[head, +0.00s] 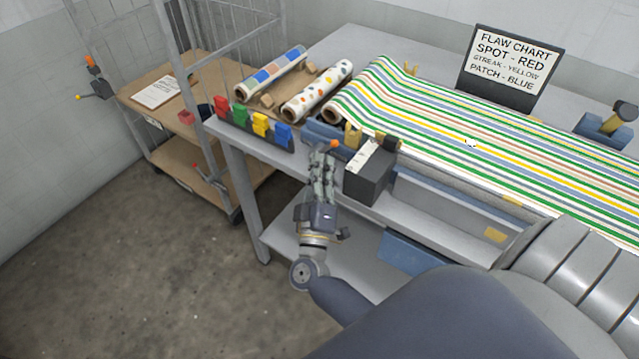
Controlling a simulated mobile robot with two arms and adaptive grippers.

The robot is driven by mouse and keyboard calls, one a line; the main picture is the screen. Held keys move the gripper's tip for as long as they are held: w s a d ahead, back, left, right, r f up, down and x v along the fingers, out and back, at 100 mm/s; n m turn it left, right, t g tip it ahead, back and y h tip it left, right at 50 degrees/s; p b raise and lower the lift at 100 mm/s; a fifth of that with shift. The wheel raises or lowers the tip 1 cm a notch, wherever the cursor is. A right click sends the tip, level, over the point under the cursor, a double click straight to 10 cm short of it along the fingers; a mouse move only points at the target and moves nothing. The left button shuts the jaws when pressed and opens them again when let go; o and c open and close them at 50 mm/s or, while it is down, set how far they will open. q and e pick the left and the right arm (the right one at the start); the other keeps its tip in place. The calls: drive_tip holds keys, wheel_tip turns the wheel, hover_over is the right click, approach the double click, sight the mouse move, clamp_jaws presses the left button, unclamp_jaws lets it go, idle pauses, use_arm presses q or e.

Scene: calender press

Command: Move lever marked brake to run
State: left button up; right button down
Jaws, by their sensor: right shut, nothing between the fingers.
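A dark control box (368,178) with a white label (364,156) on its sloped top is fixed at the table's front edge. The label's writing is too small to read. An orange knob (334,143), perhaps the end of the brake lever, shows left of the box, right at my right gripper's fingertips. The lever's shaft is hidden, and I cannot tell whether the fingers touch the knob. My right gripper (325,152) is shut and empty, pointing away from me beside the box's left side. My left gripper is not in view.
Striped cloth (470,140) covers the table's right part. Patterned rolls (318,92) lie behind a rack of coloured blocks (255,127). A flaw chart (510,62) stands at the back. A caged trolley (150,105) stands left. The floor at lower left is clear.

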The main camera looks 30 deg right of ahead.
sight(326, 148)
drive_tip(key=shift+x, duration=1.05)
